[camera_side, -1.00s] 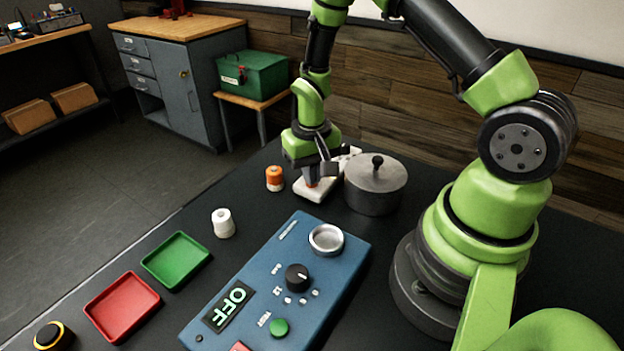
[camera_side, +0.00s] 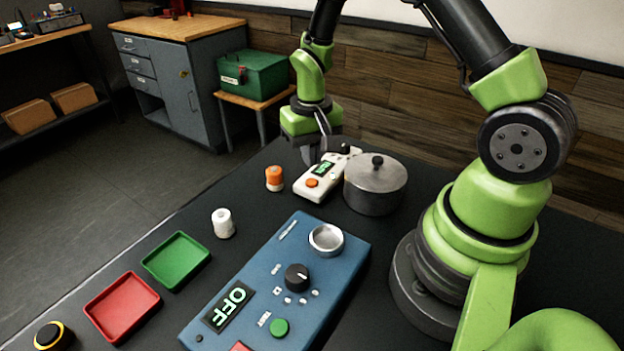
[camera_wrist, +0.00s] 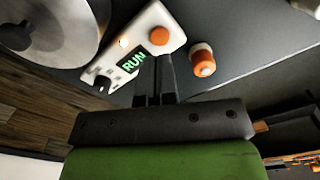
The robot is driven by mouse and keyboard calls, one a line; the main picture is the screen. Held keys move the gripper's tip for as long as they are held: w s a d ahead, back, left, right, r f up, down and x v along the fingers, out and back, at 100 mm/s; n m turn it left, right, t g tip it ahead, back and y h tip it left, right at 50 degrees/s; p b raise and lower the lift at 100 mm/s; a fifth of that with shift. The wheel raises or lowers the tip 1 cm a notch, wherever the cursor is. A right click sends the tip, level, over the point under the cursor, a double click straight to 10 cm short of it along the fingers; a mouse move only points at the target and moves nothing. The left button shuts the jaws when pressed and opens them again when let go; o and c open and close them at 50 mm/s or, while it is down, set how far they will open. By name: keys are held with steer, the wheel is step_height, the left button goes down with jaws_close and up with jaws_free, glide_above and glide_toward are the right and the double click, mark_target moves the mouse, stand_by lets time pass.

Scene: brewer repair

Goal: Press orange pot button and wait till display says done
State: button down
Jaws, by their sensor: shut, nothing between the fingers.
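A white control box (camera_side: 318,187) stands left of the metal pot (camera_side: 375,188). Its orange button (camera_side: 312,183) is uncovered and its small green display (camera_side: 322,169) is lit. In the wrist view the display (camera_wrist: 132,61) reads RUN, and the orange button (camera_wrist: 159,36) shows above the fingers. My gripper (camera_side: 312,155) is shut and empty, just behind the box and above it in the side view. In the wrist view my gripper's fingers (camera_wrist: 154,62) are together beside the display.
An orange-and-white spool (camera_side: 274,179) stands left of the box, a white spool (camera_side: 222,223) nearer. A blue panel (camera_side: 262,250) with a display (camera_side: 228,306) reading OFF lies in front. Green (camera_side: 176,260) and red (camera_side: 122,306) trays are at left.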

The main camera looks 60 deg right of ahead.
steer(key=shift+r, duration=2.85)
stand_by(3.9)
step_height(320, 180, up, 12)
steer(key=t, duration=0.4)
glide_above(311, 181)
steer(key=s+a, duration=0.5)
steer(key=s+a+r+n+t+y, duration=0.2)
steer(key=s+a+r+t, duration=0.1)
steer(key=s, duration=0.6)
step_height(311, 181, up, 3)
steer(key=shift+s+a+f, duration=0.15)
steer(key=shift+s+a, duration=0.25)
steer(key=shift+a, duration=0.1)
